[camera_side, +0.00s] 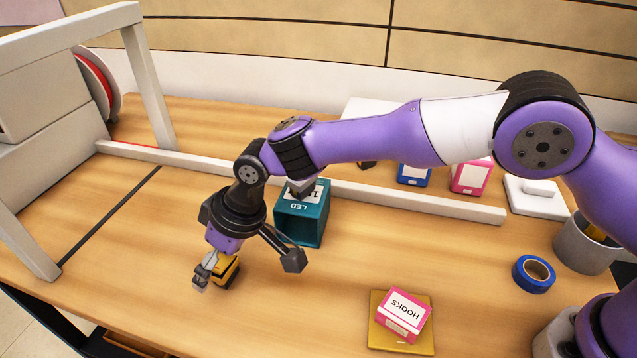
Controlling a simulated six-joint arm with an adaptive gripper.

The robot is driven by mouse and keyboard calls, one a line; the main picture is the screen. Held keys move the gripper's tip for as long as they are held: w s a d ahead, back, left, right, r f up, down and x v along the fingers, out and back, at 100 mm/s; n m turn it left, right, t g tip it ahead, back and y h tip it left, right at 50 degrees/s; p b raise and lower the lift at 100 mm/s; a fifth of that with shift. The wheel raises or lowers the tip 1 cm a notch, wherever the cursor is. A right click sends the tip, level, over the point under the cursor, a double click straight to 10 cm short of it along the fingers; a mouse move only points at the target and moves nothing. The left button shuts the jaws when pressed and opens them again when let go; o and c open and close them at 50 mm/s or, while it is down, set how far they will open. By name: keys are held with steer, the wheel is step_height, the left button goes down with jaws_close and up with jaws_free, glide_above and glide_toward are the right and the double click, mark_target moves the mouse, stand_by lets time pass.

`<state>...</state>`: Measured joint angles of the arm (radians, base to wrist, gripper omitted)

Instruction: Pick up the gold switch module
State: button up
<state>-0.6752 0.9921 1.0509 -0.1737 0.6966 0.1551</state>
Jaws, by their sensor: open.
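A small gold and black block (228,273), which looks like the gold switch module, sits on the wooden table at lower left. My gripper (212,278) points down right at it, with its grey fingers low near the tabletop. The gripper is open. One finger shows on the left side of the block; the other finger is hidden. My gripper covers part of the block, and I cannot tell whether the fingers touch it.
A teal LED box (302,222) stands just behind my gripper. A pink HOOKS box (403,312) rests on a gold square plate (383,342). Blue tape (534,274) lies at right. A pale rail (420,203) crosses behind. The front-left tabletop is clear.

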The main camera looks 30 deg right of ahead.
steer(key=c, duration=1.2)
